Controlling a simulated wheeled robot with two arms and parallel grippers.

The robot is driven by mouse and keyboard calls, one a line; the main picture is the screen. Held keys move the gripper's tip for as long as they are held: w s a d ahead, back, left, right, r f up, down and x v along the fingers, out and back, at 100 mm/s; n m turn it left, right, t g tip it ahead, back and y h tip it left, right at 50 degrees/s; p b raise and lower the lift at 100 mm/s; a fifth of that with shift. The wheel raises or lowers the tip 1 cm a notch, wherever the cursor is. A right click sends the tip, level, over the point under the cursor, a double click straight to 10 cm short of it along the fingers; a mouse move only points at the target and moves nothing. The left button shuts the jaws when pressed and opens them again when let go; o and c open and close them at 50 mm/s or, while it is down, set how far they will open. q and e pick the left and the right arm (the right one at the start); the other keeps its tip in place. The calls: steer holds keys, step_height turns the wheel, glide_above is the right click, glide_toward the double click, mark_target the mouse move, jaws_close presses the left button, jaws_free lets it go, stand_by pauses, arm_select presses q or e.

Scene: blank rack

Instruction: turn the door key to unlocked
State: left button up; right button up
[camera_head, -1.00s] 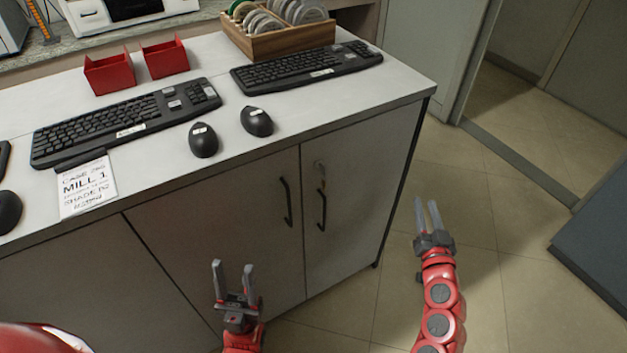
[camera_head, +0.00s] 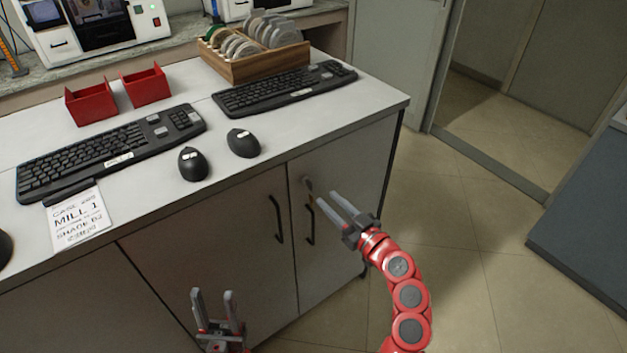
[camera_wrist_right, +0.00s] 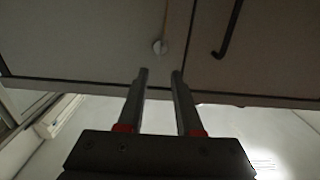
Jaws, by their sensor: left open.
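The door key (camera_head: 308,184) is a small light piece near the top of the right cabinet door (camera_head: 345,165), above a black bar handle (camera_head: 310,222). It also shows in the right wrist view (camera_wrist_right: 160,47), just beyond the fingertips. Its turn position is too small to tell. My right gripper (camera_head: 326,198) is open and empty, pointing at the door close to the key. In its wrist view a gap shows between the two fingers (camera_wrist_right: 160,72), lined up with the key and apart from it. My left gripper (camera_head: 213,292) is open and empty, low before the left door.
The countertop (camera_head: 220,180) overhangs the doors and holds keyboards (camera_head: 110,150), mice (camera_head: 193,163), red bins (camera_head: 146,86) and a wooden rack of discs (camera_head: 254,64). A second black handle (camera_head: 278,218) is on the left door. The floor (camera_head: 450,270) to the right is free.

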steer(key=p+x, duration=0.1)
steer(key=x, duration=0.5)
steer(key=shift+w+a+r, duration=0.1)
steer(key=shift+w+a, duration=0.15)
steer(key=shift+w, duration=0.05)
steer(key=shift+w+a, duration=0.25)
steer(key=shift+w, duration=0.05)
jaws_close()
stand_by(0.9)
